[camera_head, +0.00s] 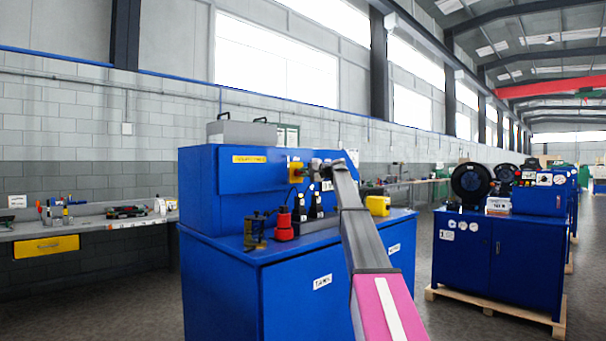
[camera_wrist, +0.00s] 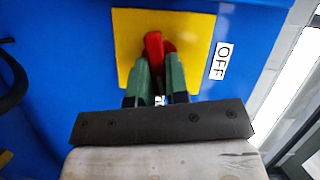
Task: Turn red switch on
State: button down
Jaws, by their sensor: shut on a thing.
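The red switch (camera_wrist: 154,48) is a red handle on a yellow plate (camera_wrist: 190,30) fixed to a blue panel. In the wrist view the handle stands nearly upright, tilted slightly. My gripper (camera_wrist: 158,76) has its two green fingers closed on the handle's lower part, which they partly hide. A white OFF label (camera_wrist: 221,61) is to the right of the plate, its letters turned sideways. In the head view the yellow plate (camera_head: 294,171) shows on the front of the blue machine (camera_head: 222,200), and my gripper (camera_head: 313,168) reaches it from the right.
On the machine's top ledge are a red and black device (camera_head: 283,224), a dark metal fitting (camera_head: 255,231) and a yellow box (camera_head: 378,205). A dark cable (camera_wrist: 12,80) is at the wrist view's left edge. A workbench (camera_head: 85,229) stands at left.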

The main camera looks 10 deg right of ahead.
jog(key=shift+f+m+t+y, duration=0.15)
jog(key=shift+m+t+y, duration=0.2)
jog(key=shift+m, duration=0.75)
jog(key=c, duration=1.1)
grip_release()
jog(key=shift+d, duration=0.1)
jog(key=v, duration=1)
jog(key=shift+s+d, duration=0.1)
jog(key=shift+d, duration=0.3)
jog(key=shift+f, duration=0.1)
